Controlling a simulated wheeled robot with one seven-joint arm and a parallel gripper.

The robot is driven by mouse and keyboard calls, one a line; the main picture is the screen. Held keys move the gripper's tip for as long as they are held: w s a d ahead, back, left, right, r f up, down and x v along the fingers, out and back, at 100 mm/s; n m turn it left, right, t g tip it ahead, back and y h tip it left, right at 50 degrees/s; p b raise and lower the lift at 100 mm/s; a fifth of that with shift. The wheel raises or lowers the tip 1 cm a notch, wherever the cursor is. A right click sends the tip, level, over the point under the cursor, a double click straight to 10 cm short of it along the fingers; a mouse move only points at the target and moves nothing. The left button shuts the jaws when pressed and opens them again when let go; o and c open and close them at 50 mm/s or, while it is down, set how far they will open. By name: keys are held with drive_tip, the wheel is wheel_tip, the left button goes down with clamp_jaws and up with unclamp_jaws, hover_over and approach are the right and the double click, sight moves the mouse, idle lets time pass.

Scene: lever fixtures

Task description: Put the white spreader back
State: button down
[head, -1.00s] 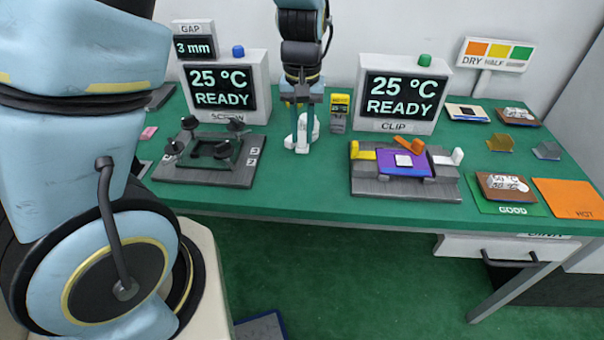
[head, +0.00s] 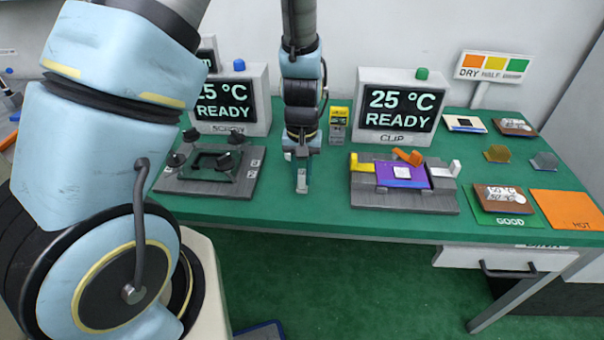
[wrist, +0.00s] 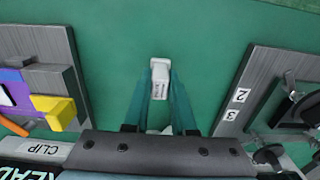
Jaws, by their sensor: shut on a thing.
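My gripper (wrist: 162,100) is shut on the white spreader (wrist: 160,72), whose pale body shows between the two teal fingers in the wrist view. In the head view my gripper (head: 302,178) points down over the green table between the two lever fixtures, and it hides most of the spreader. A small pale part shows at the fingertips. I cannot tell whether the spreader touches the table.
The SCREW fixture (head: 180,183) stands to the left and the CLIP fixture (head: 410,201) to the right, with its orange lever raised. A small yellow-topped device (head: 339,125) stands behind. Bare green table lies between the fixtures.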

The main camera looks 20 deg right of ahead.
sight(302, 172)
drive_tip(key=shift+f, duration=0.2)
drive_tip(key=c, duration=0.7)
unclamp_jaws()
drive_tip(key=shift+r, duration=0.1)
drive_tip(key=shift+c, duration=0.2)
wheel_tip(302, 172, up, 12)
drive_tip(key=b, duration=0.1)
drive_tip(key=shift+r+b, duration=0.15)
drive_tip(key=shift+b, duration=0.25)
drive_tip(key=w+a+r+n+t, duration=0.1)
drive_tip(key=a+r+n, duration=0.2)
drive_tip(key=a, duration=2.2)
drive_tip(key=shift+w+a+n+t, duration=0.15)
drive_tip(key=shift+n+t, duration=0.15)
drive_tip(key=shift+n, duration=0.1)
